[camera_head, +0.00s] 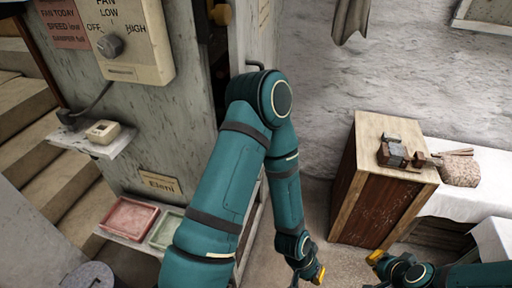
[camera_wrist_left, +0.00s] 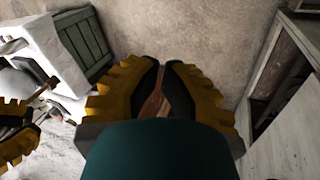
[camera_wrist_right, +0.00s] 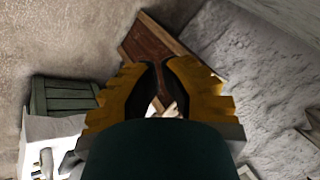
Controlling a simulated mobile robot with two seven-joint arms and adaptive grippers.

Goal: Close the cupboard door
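A tall weathered, pale-painted panel (camera_head: 258,30) stands beside a dark gap near the top centre of the head view. A dark bent handle shows at its lower edge. It seems to be the cupboard door, standing open, but my left arm hides much of it. In the left wrist view, a pale wooden frame (camera_wrist_left: 262,70) with a dark opening is at the right. My left gripper (camera_head: 319,274) is low, right of the cupboard, not touching it; its fingers are nearly together and empty. My right gripper (camera_head: 376,257) is farther right, also nearly together and empty.
A switch box (camera_head: 130,40), small shelf (camera_head: 90,140) and red tray (camera_head: 130,217) are at left.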

